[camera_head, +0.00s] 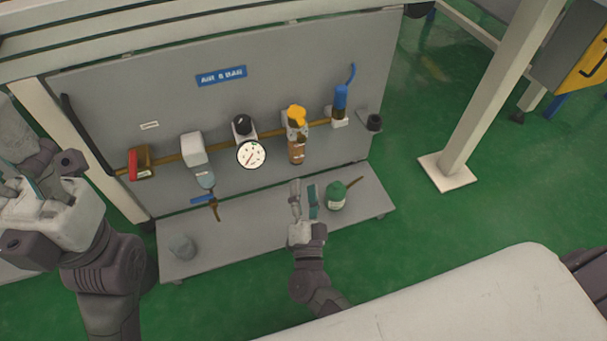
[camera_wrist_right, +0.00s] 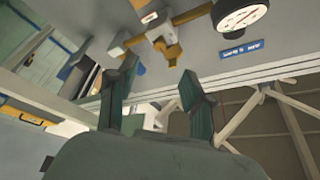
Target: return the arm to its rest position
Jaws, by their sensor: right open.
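My right arm (camera_head: 310,283) reaches up from the lower middle. My left gripper (camera_head: 25,190) is at the left edge of the head view, well apart from the panel. Its fingers are partly cut off, so I cannot tell whether it is open.
The grey panel (camera_head: 325,60) carries a pipe with a gauge (camera_head: 251,154), an orange-topped unit (camera_head: 297,118) and a blue unit (camera_head: 340,100). A grey pot (camera_head: 182,247) stands on the shelf (camera_head: 240,235). A white post (camera_head: 492,110) rises at right; green floor is clear beside it.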

